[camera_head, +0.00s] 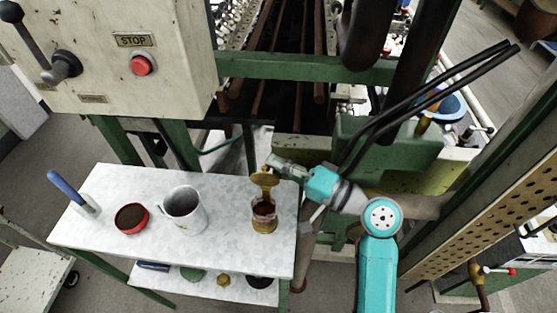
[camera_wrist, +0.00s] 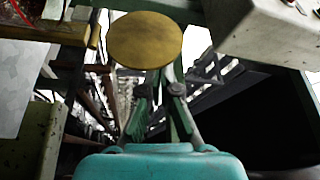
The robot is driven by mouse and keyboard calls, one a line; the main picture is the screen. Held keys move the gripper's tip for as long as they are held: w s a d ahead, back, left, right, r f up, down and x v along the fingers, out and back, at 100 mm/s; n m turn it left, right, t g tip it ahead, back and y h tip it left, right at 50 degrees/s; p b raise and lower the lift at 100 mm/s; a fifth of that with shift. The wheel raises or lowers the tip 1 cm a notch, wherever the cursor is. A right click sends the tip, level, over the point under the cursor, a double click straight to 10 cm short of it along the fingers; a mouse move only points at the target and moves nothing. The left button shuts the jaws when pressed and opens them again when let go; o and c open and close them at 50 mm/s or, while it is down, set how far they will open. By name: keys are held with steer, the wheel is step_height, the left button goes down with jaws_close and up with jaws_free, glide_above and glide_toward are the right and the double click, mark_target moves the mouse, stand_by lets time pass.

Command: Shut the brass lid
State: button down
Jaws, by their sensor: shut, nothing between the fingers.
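The brass lid (camera_head: 265,178) stands raised above an amber glass jar (camera_head: 264,216) near the right end of the white table. The lid is open and tilted up from the jar's mouth. My gripper (camera_head: 273,160) is shut and empty, just behind and above the lid at its upper edge. In the wrist view the lid (camera_wrist: 145,40) is a round brass disc just beyond my closed fingertips (camera_wrist: 164,76). I cannot tell whether they touch it. The jar is not clearly visible in the wrist view.
On the white table (camera_head: 112,178) stand a white mug (camera_head: 184,210), a red-rimmed dark bowl (camera_head: 131,218) and a blue-handled tool (camera_head: 68,190). A lower shelf holds several small items. Green machine framing (camera_head: 300,68) and a control box with a red button (camera_head: 141,65) stand behind.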

steer(key=s+n+y, duration=0.1)
steer(key=n, duration=0.1)
steer(key=s+n, duration=0.1)
steer(key=n, duration=0.1)
steer(key=s+n+g+y, duration=0.1)
steer(key=n, duration=0.1)
steer(key=shift+r+y, duration=0.15)
steer(key=shift+y, duration=0.15)
steer(key=n+g, duration=0.1)
steer(key=n, duration=0.1)
steer(key=s+n+y, duration=0.1)
steer(key=n, duration=0.1)
steer(key=s+n+g, duration=0.1)
steer(key=n, duration=0.1)
steer(key=shift+s+f+g+y, duration=0.1)
steer(key=shift+f+g+y, duration=0.2)
steer(key=shift+f+y, duration=0.1)
steer(key=shift+s+a+f, duration=0.1)
steer(key=shift+s+f, duration=0.5)
steer(key=shift+s, duration=0.2)
steer(key=shift+s+f, duration=0.15)
